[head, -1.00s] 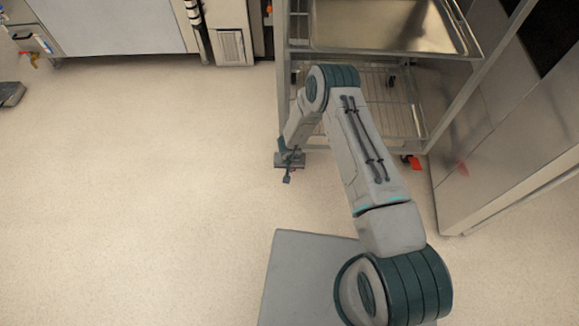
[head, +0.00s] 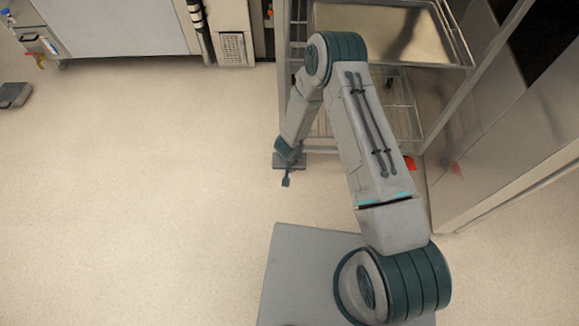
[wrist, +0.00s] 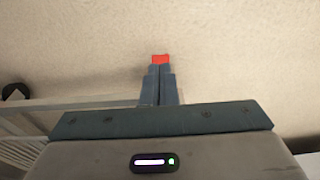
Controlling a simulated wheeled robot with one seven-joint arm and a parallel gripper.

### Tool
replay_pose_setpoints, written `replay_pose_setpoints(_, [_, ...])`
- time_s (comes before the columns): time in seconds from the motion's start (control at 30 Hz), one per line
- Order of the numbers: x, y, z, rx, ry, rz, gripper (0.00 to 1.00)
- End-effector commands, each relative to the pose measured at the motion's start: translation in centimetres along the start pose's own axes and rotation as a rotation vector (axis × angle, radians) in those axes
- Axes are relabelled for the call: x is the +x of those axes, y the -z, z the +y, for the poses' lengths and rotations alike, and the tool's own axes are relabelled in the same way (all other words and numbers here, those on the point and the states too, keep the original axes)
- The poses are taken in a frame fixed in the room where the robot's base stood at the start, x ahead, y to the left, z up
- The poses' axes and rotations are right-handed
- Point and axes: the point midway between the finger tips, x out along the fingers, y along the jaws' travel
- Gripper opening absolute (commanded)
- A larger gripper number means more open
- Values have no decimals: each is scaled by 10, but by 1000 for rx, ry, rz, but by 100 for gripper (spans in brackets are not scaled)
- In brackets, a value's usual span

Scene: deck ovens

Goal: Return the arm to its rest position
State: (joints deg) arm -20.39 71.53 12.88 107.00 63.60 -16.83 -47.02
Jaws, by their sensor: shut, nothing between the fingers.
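My gripper (head: 286,180) hangs at the end of my bent arm, over the floor at the left front side of the metal rack. In the wrist view my gripper (wrist: 160,62) is shut, with its red fingertips together and nothing between them. The arm rises from my base at the bottom, reaches up to a raised elbow in front of the rack, then folds down and left to the wrist.
A wheeled metal rack (head: 440,115) holding a metal tray (head: 410,20) stands behind my arm. A steel cabinet wall (head: 510,150) is on the right. A counter unit (head: 120,28) is at the back left. The floor (head: 140,190) on the left is open.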

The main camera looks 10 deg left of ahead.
Motion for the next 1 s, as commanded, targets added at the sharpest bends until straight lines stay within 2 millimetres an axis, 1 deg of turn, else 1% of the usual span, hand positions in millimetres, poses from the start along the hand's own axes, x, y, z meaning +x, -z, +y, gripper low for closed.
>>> replay_pose_setpoints(0.57, [-1, 0, 0, -1, 1, 0, 0])
replay_pose_setpoints(0.67, [-11, 6, -1, 0, 9, 8, 0])
replay_pose_setpoints(0.77, [-41, 24, -1, 2, 38, 27, 0])
replay_pose_setpoints(0.87, [-90, 50, 0, 3, 82, 53, 0])
replay_pose_setpoints(0.9, [-112, 60, 1, 1, 101, 64, 0])
replay_pose_setpoints(0.97, [-145, 74, 4, 0, 128, 79, 0])
replay_pose_setpoints(1.0, [-167, 82, 5, -2, 145, 85, 0])
